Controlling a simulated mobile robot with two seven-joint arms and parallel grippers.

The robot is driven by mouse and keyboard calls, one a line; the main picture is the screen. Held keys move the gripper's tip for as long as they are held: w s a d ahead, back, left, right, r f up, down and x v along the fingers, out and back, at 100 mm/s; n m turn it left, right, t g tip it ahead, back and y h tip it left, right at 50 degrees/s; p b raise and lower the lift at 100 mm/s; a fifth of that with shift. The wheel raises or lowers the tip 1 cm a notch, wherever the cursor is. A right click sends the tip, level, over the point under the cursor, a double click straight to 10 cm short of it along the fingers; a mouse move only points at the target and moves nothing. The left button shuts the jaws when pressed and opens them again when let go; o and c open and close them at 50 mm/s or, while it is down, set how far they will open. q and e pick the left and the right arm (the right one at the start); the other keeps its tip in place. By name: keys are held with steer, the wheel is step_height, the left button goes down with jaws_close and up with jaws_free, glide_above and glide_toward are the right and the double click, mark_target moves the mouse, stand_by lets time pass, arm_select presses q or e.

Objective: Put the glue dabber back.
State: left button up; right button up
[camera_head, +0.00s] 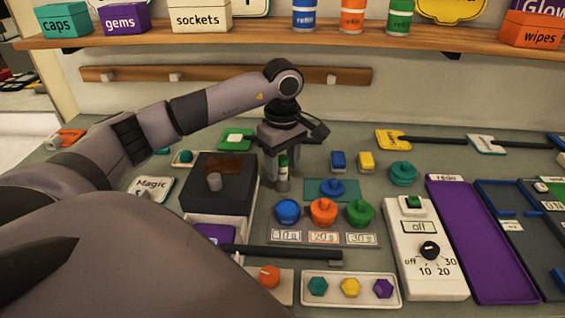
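My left gripper (283,172) points down over the middle of the bench, behind the row of coloured knobs and right of the dark box. The dabber's top is hidden by the gripper. My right gripper is out of view.
A dark box (237,196) stands close left of the gripper. Blue, orange (323,211) and green knobs stand in front. A white timer panel (424,250) and purple tray (480,240) lie right. A wooden shelf (350,36) with boxes and refill bottles spans the back.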

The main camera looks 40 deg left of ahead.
arm_select(q)
step_height(320, 180, up, 12)
steer(key=shift+r+p, duration=0.15)
steer(key=shift+p, duration=0.25)
stand_by(0.7)
